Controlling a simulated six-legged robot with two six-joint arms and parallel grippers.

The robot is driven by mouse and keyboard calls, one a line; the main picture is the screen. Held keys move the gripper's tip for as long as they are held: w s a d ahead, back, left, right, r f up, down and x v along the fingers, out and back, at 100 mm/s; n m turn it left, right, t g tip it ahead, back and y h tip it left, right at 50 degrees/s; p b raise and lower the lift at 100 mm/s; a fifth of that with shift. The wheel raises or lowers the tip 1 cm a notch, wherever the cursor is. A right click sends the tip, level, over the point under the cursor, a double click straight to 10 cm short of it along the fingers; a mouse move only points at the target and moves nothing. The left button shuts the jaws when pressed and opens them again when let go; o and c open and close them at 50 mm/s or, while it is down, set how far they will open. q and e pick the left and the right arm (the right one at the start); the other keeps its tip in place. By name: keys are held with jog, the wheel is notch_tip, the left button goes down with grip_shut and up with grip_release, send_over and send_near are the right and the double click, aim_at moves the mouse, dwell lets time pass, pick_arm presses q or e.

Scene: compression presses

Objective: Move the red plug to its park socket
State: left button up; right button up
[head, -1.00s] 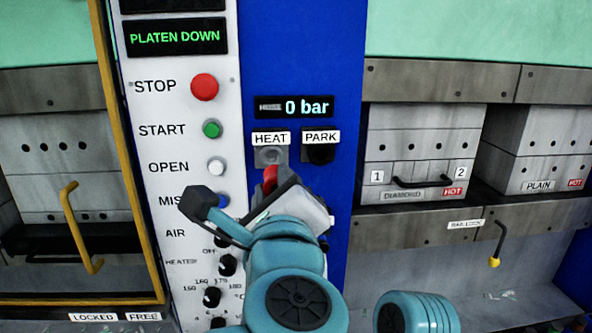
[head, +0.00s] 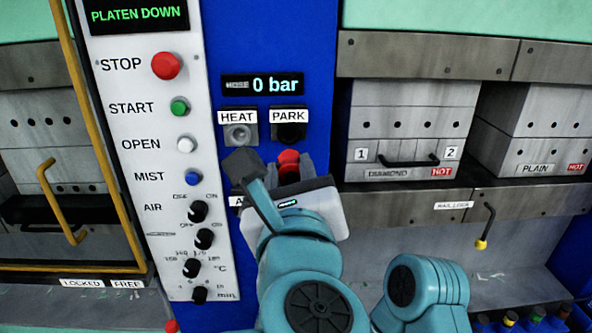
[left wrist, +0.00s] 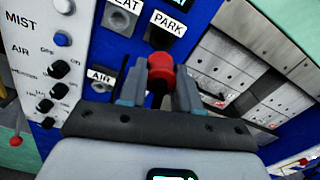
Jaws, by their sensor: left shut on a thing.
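The red plug (head: 288,160) is held by my left gripper (head: 286,174), below the black PARK socket (head: 290,132) and apart from it in the head view. The left wrist view shows the red plug (left wrist: 160,68) between the two fingers of my left gripper (left wrist: 158,88), with the PARK socket (left wrist: 158,37) beyond it. The grey HEAT socket (head: 239,134) is empty, left of PARK. My right gripper is not in view; a teal arm part of mine shows at lower right.
A white button panel (head: 140,150) with buttons and knobs stands left of the blue panel. An AIR socket (left wrist: 101,86) is left of my gripper. A pressure display (head: 263,85) is above the sockets. The DIAMOND mould block (head: 411,130) and a yellow-tipped lever (head: 485,228) are right.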

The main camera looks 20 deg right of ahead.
aim_at(290, 153)
pick_arm(q)
jog(key=shift+d+f, duration=0.15)
jog(key=shift+d, duration=0.05)
jog(key=shift+w, duration=0.55)
jog(key=x, duration=0.3)
jog(key=shift+w+d, duration=0.2)
jog(key=shift+w, duration=0.1)
jog(key=shift+w+p, duration=0.3)
jog(key=shift+w, duration=0.2)
jog(key=shift+d, duration=0.1)
jog(key=shift+b, duration=0.4)
dwell(0.6)
jog(key=shift+w, duration=0.2)
